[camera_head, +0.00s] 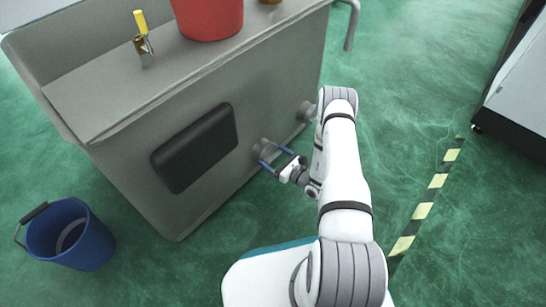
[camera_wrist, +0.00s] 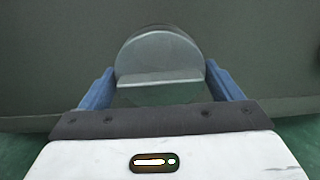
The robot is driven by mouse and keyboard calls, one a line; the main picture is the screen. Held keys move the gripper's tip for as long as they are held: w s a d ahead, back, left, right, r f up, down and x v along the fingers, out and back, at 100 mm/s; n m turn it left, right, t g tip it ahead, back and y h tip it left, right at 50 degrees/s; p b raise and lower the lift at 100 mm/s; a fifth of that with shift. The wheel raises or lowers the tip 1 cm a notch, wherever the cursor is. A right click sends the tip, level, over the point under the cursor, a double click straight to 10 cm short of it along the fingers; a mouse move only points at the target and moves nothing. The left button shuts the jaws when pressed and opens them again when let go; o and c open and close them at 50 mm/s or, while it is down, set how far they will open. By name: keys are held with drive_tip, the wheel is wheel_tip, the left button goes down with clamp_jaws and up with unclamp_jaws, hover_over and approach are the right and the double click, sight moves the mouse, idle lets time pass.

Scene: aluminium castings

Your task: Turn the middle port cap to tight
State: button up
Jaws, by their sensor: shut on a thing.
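A round grey port cap (camera_head: 264,146) sits on the front face of the grey machine body, right of the black pad. The wrist view shows this cap (camera_wrist: 160,55) close up, with a flat ridge running nearly level across it. My gripper (camera_head: 274,158) is shut on the cap, its two blue fingers at the cap's left and right sides. Another grey port cap (camera_head: 306,111) is further right on the same face, partly hidden by my arm. Any third cap cannot be seen. No tight mark can be made out.
A black pad (camera_head: 195,147) is on the machine face (camera_head: 130,180). On its top stand a red bucket (camera_head: 208,15) and a yellow-handled valve (camera_head: 142,32). A blue bucket (camera_head: 70,233) stands on the green floor at left. The floor at right, by the striped line (camera_head: 421,211), is clear.

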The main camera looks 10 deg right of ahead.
drive_tip(key=shift+s+f, duration=0.1)
drive_tip(key=o, duration=0.7)
drive_tip(key=p+v, duration=0.2)
drive_tip(key=v, duration=0.6)
drive_tip(key=shift+p, duration=0.4)
